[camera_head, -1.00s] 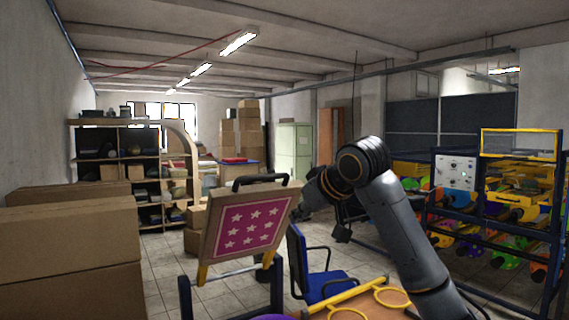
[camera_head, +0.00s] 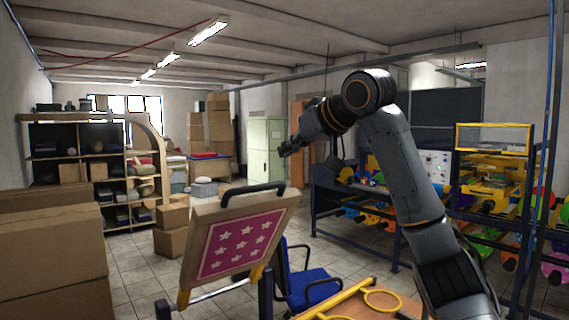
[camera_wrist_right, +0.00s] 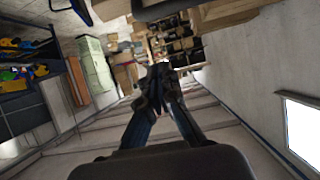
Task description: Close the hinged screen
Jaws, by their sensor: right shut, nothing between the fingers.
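The hinged screen (camera_head: 205,262) stands tilted up in the head view, a wooden frame around a magenta panel (camera_head: 240,246) with white stars. A black handle (camera_head: 252,189) runs along its top edge. My right gripper (camera_head: 284,150) is above and a little right of the handle, apart from it. In the right wrist view my right gripper (camera_wrist_right: 161,76) has its fingers together with nothing between them. My left gripper is in neither view.
Yellow rings (camera_head: 382,301) on a wooden board lie below my right arm. A blue chair (camera_head: 308,287) stands behind the screen. Cardboard boxes (camera_head: 52,256) fill the left side. A rack of colourful rolls (camera_head: 490,190) stands at the right.

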